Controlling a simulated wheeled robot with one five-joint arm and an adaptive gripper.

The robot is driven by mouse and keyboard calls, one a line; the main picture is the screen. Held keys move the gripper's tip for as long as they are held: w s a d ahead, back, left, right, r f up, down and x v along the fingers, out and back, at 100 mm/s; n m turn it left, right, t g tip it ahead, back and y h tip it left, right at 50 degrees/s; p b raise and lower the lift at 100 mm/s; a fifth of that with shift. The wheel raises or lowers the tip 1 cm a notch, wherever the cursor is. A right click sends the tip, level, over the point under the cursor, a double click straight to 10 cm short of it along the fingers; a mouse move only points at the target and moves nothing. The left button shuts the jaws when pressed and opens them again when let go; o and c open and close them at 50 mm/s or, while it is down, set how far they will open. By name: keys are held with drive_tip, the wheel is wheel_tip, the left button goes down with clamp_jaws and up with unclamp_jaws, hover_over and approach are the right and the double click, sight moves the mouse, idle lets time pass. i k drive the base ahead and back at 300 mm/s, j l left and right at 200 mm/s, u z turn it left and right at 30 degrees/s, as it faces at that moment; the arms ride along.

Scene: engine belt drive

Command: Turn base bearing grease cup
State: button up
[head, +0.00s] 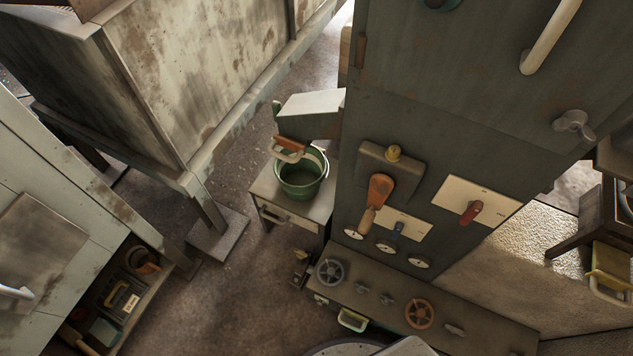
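I cannot tell for sure which part is the base bearing grease cup. A small dark fitting with a brass-coloured top (301,256) stands low by the left end of the control ledge and could be it, but it is too small to make out. A yellow brass knob (393,153) sits higher, on a grey plate on the dark cabinet front, above an orange-handled lever (378,192). My gripper is not in view.
The dark cabinet (440,110) carries a red handle (471,212), a blue handle (397,230) and three gauges. Its ledge (485,340) holds grey (330,272) and orange (419,313) handwheels. A green bucket (301,180) stands on a small table (284,203).

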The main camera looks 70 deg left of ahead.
sight(301, 255)
drive_tip(key=u, duration=2.75)
